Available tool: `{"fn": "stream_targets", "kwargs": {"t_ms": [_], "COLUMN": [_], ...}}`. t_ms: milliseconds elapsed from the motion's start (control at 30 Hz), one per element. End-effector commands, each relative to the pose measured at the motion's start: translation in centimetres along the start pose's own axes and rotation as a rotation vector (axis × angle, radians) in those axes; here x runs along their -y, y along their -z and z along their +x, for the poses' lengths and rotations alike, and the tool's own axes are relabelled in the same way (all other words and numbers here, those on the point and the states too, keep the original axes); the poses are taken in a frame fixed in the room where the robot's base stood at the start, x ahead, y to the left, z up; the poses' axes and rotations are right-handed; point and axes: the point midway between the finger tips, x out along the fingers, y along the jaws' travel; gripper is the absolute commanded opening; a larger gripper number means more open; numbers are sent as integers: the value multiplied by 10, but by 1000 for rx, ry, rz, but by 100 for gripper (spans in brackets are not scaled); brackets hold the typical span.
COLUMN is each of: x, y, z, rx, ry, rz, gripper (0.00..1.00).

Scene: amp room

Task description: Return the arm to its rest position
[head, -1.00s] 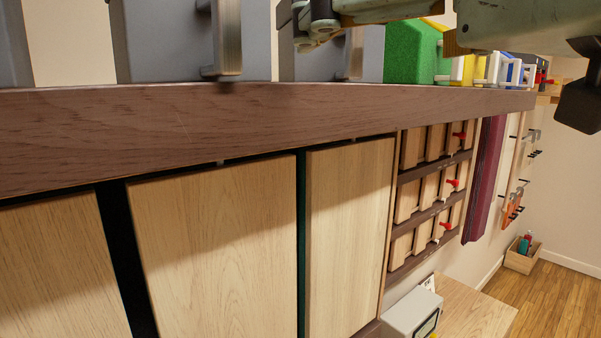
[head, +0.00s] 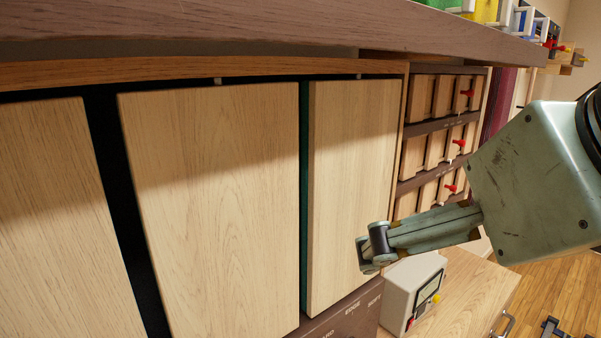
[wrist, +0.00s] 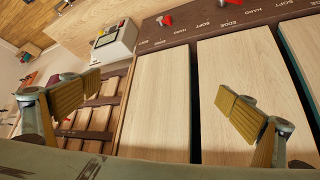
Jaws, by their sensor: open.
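My gripper (wrist: 160,105) shows in the wrist view with its two yellow-padded fingers wide apart and nothing between them. In the head view my gripper (head: 369,252) is at the end of my pale green arm, at the right, in front of the lower part of the narrow wooden panel (head: 345,180). I cannot tell the gap between it and the panel. In the wrist view, wooden panels (wrist: 158,105) lie beyond the open fingers.
A dark wooden shelf (head: 200,30) runs above the panels. A grey box with a meter (head: 412,285) stands on a wooden cabinet (head: 475,290) below my gripper. Racks with red levers (head: 435,140) are behind my arm. Open floor (head: 560,285) lies at the right.

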Motion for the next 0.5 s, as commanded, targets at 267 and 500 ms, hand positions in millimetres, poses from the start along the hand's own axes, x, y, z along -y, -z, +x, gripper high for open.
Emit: {"fn": "stream_targets", "kwargs": {"t_ms": [267,500], "x": [-22,-28], "y": [-112,-154], "z": [36,39], "rx": [271,383], "ry": [-49,-66], "rz": [72,105], "gripper": [100,100]}}
